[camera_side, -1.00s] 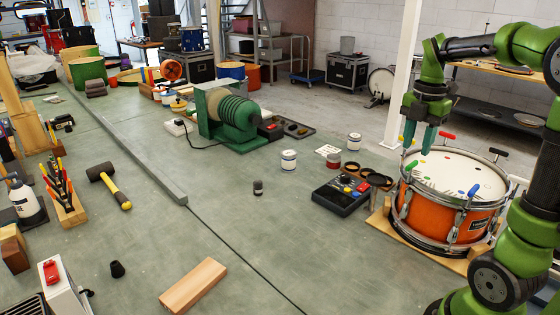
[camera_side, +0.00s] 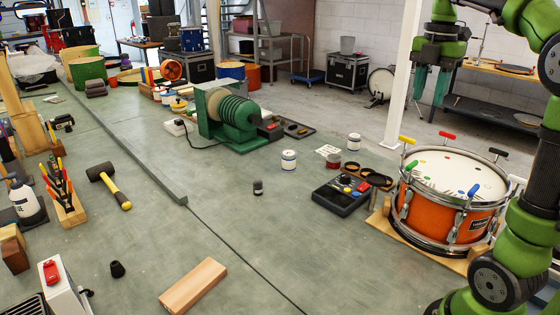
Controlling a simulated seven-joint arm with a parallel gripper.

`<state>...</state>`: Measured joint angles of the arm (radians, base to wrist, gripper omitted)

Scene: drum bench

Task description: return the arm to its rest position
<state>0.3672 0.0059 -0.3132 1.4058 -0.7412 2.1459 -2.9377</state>
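My gripper (camera_side: 430,100) hangs in the air at the upper right, fingers pointing down. It is well above the orange drum and towards its far left side. Its two teal fingers stand apart with a gap between them, and nothing shows in the gap. The orange drum (camera_side: 422,210) with a white head sits on a wooden board at the right. T-handled keys in yellow (camera_side: 407,139), red (camera_side: 447,135), black (camera_side: 497,152) and blue (camera_side: 474,190) stand up around its rim. Coloured dots mark the head.
A black control box (camera_side: 342,196) with coloured buttons lies left of the drum. A green machine (camera_side: 232,115) stands mid-bench, with small tins (camera_side: 288,160) to its right. A mallet (camera_side: 117,190) and tool block lie left. A white post (camera_side: 404,75) rises just left of my gripper.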

